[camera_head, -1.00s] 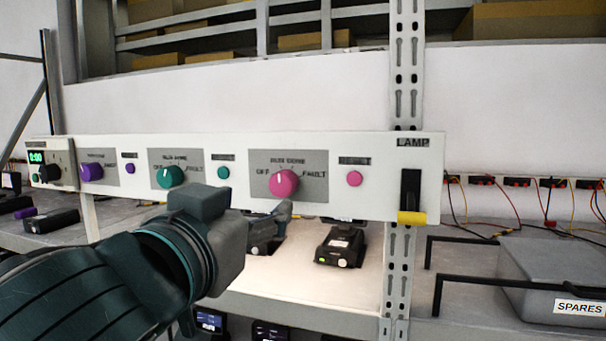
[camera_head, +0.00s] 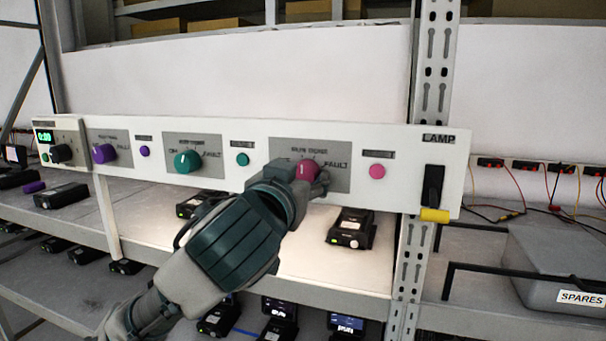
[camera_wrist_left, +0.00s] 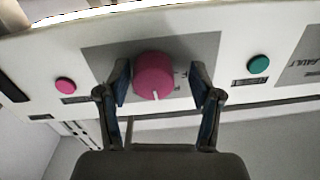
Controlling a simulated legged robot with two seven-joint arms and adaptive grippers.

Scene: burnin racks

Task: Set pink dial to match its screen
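The pink dial (camera_head: 307,169) sits on a grey plate of the white panel; it also shows in the wrist view (camera_wrist_left: 153,76). Its white mark points roughly up in the head view, toward small labels above it. "FAULT" is printed to its right. My left gripper (camera_head: 301,178) is at the dial, with one finger on each side in the wrist view (camera_wrist_left: 160,85). The fingers are apart; the left-hand one is very near the dial, and a gap shows at the other. Small device screens (camera_head: 346,323) stand on the lower shelf; one seems to read "RUN". My right gripper is not in view.
A pink button (camera_head: 377,171) is right of the dial. A teal dial (camera_head: 187,161) and a purple dial (camera_head: 104,153) are to the left. A lamp switch (camera_head: 433,187) is at the panel's right end, before a metal upright (camera_head: 433,80). A black device (camera_head: 352,228) lies below the panel.

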